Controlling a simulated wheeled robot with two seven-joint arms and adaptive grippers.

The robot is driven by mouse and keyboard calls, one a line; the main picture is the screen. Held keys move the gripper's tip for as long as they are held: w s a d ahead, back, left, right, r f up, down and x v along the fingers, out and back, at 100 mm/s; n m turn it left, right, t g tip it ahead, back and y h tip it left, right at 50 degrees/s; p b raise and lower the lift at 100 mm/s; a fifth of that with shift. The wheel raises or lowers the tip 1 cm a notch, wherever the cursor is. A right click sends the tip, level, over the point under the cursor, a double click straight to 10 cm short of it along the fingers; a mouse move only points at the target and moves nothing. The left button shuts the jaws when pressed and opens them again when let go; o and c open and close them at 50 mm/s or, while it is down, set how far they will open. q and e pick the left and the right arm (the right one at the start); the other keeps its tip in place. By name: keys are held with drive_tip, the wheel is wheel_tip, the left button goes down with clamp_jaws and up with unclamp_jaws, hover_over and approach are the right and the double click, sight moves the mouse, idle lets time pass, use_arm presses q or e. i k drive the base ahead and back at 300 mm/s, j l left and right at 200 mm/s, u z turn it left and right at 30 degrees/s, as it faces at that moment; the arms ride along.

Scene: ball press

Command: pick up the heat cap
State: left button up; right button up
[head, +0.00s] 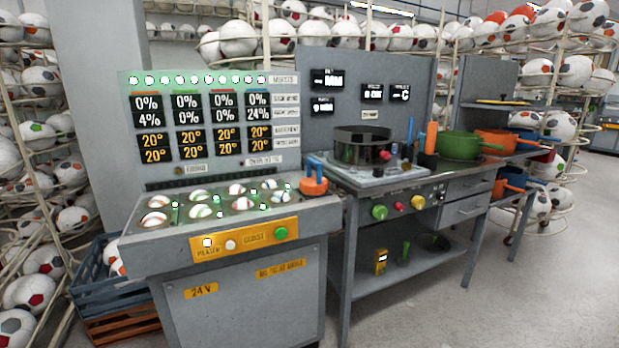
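No object is clearly marked as the heat cap. An orange cap-shaped piece with a blue handle (313,186) sits at the right end of the grey ball console (130,243). A green pot-shaped piece (459,146) and orange pot-shaped pieces (497,142) are on the workbench farther right. I cannot tell which of these is the heat cap. Neither of my grippers is in view.
The console holds several balls in sockets, below a display panel (200,122). The workbench carries a dark round ring (363,146). Ball racks line both sides, and a blue crate (108,285) stands at left. The floor (500,300) at front right is clear.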

sight(311, 184)
drive_tip(key=i+l+u, duration=0.15)
drive_tip(key=i, duration=0.35)
drive_tip(key=i+l+u, duration=0.15)
drive_tip(key=i+l, duration=0.25)
